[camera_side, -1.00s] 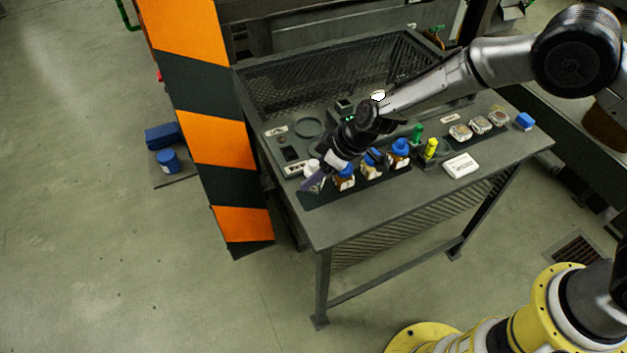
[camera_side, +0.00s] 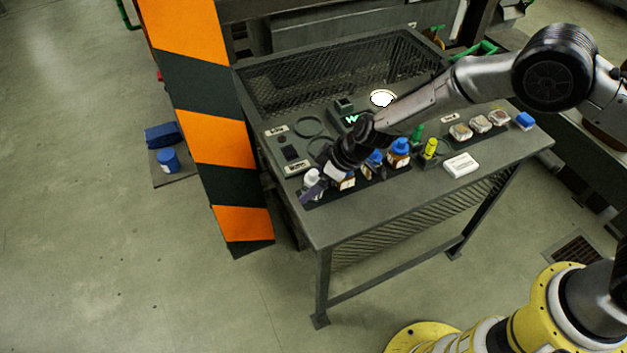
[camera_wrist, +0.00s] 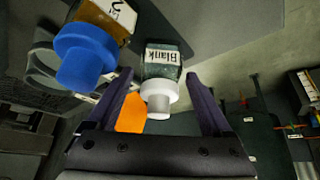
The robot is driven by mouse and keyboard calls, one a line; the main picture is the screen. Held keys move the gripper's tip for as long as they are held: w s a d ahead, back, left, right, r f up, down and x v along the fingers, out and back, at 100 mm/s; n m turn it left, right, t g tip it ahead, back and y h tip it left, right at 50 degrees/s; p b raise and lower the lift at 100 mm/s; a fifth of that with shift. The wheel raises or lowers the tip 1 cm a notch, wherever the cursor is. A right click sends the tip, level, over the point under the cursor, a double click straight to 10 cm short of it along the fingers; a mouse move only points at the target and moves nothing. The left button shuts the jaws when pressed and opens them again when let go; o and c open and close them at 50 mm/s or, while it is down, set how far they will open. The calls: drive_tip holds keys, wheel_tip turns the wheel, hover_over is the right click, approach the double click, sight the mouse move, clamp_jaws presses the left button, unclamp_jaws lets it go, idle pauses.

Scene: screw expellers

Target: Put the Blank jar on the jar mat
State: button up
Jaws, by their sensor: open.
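The Blank jar (camera_wrist: 164,62) has a white cap and dark glass, with its label facing the wrist camera. In the side view its white cap (camera_side: 312,175) shows at the left end of the jar row, partly hidden by my gripper (camera_side: 313,190). In the wrist view my gripper (camera_wrist: 160,78) is open, with one finger on each side of the jar and a gap to both. A dark flat mat (camera_side: 395,179) lies under the jar row. I cannot tell whether it is the jar mat.
A blue-capped jar (camera_wrist: 90,45) stands close by on the left in the wrist view. More blue-capped jars (camera_side: 399,147) stand along the row. A yellow-capped vial (camera_side: 430,148), a white box (camera_side: 461,165) and a black round ring (camera_side: 308,126) are also on the table.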

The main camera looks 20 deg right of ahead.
drive_tip(key=shift+r, duration=0.1)
drive_tip(key=shift+d+r, duration=0.1)
drive_tip(key=shift+r, duration=0.25)
drive_tip(key=v, duration=1.1)
drive_tip(key=shift+s+r, duration=0.15)
drive_tip(key=shift+s, duration=0.05)
drive_tip(key=shift+d, duration=0.1)
drive_tip(key=s+d+r+m+h, duration=0.1)
drive_tip(key=s+d+r+m, duration=0.1)
drive_tip(key=s+d+r, duration=0.5)
drive_tip(key=s+d+r+m, duration=0.25)
drive_tip(key=d+r, duration=0.25)
drive_tip(key=r, duration=0.4)
drive_tip(key=s+d+m+h, duration=0.1)
drive_tip(key=s+d+m, duration=0.1)
drive_tip(key=s+d, duration=0.3)
drive_tip(key=s+d+r+m+t+h, duration=0.1)
drive_tip(key=s+d, duration=0.5)
drive_tip(key=s, duration=0.7)
drive_tip(key=shift+d+m+h, duration=0.15)
drive_tip(key=shift+m+h, duration=0.45)
drive_tip(key=shift+m, duration=0.15)
